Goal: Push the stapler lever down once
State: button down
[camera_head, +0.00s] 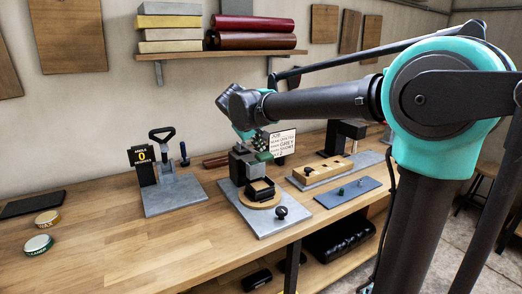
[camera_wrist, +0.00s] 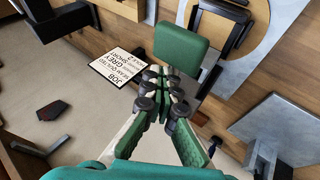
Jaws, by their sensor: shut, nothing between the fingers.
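The grey machine (camera_head: 243,166) in the middle of the bench, seemingly the stapler, has a green pad (camera_head: 263,156) on its upper part that looks like its lever end. The green pad (camera_wrist: 182,42) also shows large in the wrist view, just beyond my fingertips. My gripper (camera_wrist: 166,72) is shut and empty, pointing at the pad's near edge; I cannot tell whether it touches. Below the pad is a square black frame (camera_head: 261,188) on a round wooden disc (camera_head: 256,201). In the head view my gripper is partly hidden by my wrist.
A press with a black handle (camera_head: 162,135) and a counter sign (camera_head: 142,156) stands to the left. A job card (camera_head: 282,142) stands close behind the pad. A wooden block (camera_head: 322,172) and blue mat (camera_head: 347,192) lie right.

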jog(key=shift+s+f, duration=0.15)
jog(key=shift+f, duration=0.65)
dwell(0.7)
dwell(0.5)
jog(key=shift+w+a+r, duration=0.1)
jog(key=shift+w+r, duration=0.05)
jog(key=shift+r, duration=0.85)
jog(key=shift+w+r, duration=0.1)
jog(key=shift+r, duration=0.9)
jog(key=shift+w+a+r, duration=0.15)
jog(key=shift+w+r, duration=0.05)
jog(key=shift+r, duration=1.05)
jog(key=shift+w+a+r, duration=0.1)
jog(key=shift+w+r, duration=0.05)
jog(key=shift+r, duration=1.05)
